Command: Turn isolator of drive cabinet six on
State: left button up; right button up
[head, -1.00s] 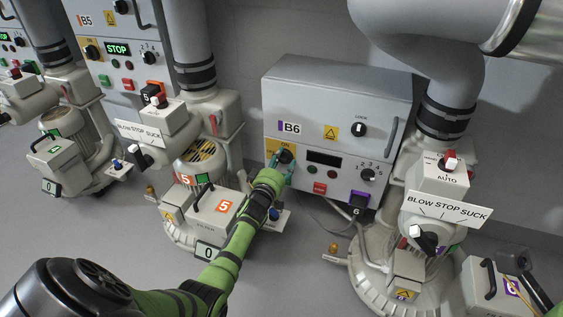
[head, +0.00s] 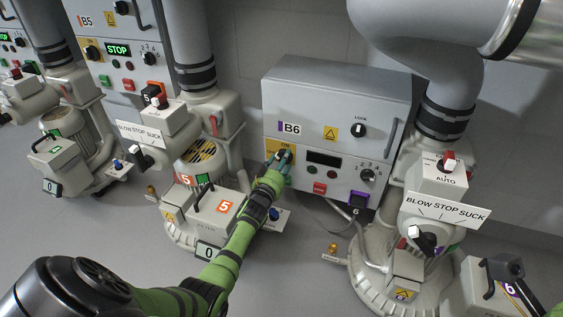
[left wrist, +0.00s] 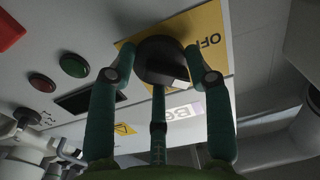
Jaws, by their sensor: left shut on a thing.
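Drive cabinet six is the grey box marked B6 (head: 292,127) at the centre right of the head view. Its isolator is a dark round knob on a yellow plate (head: 273,148), at the cabinet's left side. My left gripper (head: 281,160) reaches it from below and hides much of it. In the left wrist view the knob (left wrist: 160,58) sits between the fingers, which are shut on it. An upside-down OFF label (left wrist: 207,40) shows beside it. The knob's exact setting is hard to read. The cabinet's display (head: 323,159) is dark.
Cabinet B5 (head: 97,30) at upper left has its display lit with STOP. Blower five's filter box (head: 222,212) stands under my left forearm. Blower six with its BLOW STOP SUCK sign (head: 446,210) stands right of B6. A lock knob and red button are also on B6.

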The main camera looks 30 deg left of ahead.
aim_at(286, 128)
pick_arm(q)
jog(key=shift+m+b, duration=0.45)
jog(key=shift+m, duration=4.35)
jog(key=o, duration=1.2)
jog(key=shift+c, duration=0.2)
notch_tip(286, 128, up, 10)
jog(key=shift+a+f, duration=0.1)
jog(key=shift+r, duration=0.25)
